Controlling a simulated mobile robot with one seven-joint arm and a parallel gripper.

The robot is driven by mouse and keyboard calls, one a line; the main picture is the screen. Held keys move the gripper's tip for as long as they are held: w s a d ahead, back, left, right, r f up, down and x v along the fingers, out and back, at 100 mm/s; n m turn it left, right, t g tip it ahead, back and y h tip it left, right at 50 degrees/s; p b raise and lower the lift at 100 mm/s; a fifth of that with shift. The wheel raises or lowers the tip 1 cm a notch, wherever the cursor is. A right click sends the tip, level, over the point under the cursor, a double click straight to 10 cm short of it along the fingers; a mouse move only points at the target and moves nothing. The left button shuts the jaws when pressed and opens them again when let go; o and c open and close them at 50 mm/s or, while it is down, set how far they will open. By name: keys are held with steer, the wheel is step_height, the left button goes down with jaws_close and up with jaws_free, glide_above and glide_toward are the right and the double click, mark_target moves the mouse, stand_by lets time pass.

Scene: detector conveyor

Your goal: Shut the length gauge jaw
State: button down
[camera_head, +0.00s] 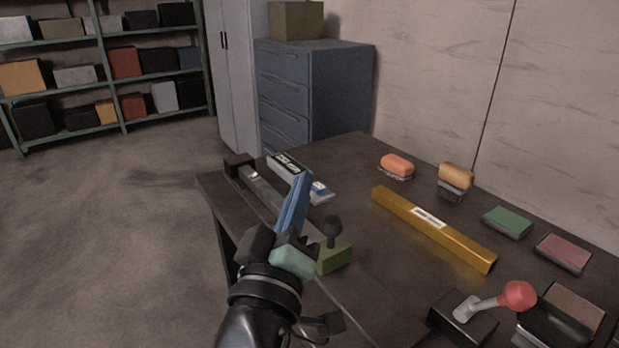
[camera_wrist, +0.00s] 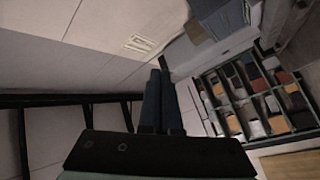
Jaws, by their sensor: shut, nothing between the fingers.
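The length gauge lies along the left edge of the dark table. Its black end block (camera_head: 239,165) stands at the far end of a metal rail (camera_head: 262,190). A green block with a black knob (camera_head: 333,252) stands at the nearer part of the gauge, well apart from the end block; it looks like the sliding jaw. My gripper (camera_head: 302,177) has blue fingers, shut and empty, raised in front of the gauge and hiding part of the rail. The fingers also show in the wrist view (camera_wrist: 158,68), with no gauge in sight there. Contact with the green block cannot be told.
A labelled white-and-dark unit (camera_head: 300,178) lies beside the rail. A yellow bar (camera_head: 432,228) lies mid-table. A red-knobbed lever (camera_head: 518,295) stands at the front right. An orange-topped block (camera_head: 397,166) and several others line the wall side. Floor on the left is clear.

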steer(key=s+a+f+n+g+p, duration=0.1)
steer(key=a+f+n+g+p, duration=0.25)
steer(key=f+n+p, duration=0.5)
steer(key=shift+t, duration=0.35)
steer(key=w, duration=0.3)
steer(key=w+d+f+b, duration=0.1)
steer(key=w, duration=0.2)
steer(key=w+f, duration=0.1)
steer(key=w, duration=0.1)
steer(key=shift+w+d+f+b, duration=0.1)
steer(key=shift+w+d+b, duration=0.05)
steer(key=shift+w+b, duration=0.2)
steer(key=d, duration=0.1)
steer(key=s+d+p, duration=0.1)
steer(key=shift+d, duration=0.3)
steer(key=shift+s+d, duration=0.3)
steer(key=shift+d, duration=0.15)
steer(key=s+d+p, duration=0.1)
steer(key=s+d, duration=0.1)
steer(key=s+d+p, duration=0.1)
steer(key=s+d, duration=0.1)
steer(key=s, duration=0.1)
steer(key=s+d+p, duration=0.2)
steer(key=s, duration=0.1)
steer(key=shift+s+d, duration=0.25)
steer(key=shift+s, duration=0.15)
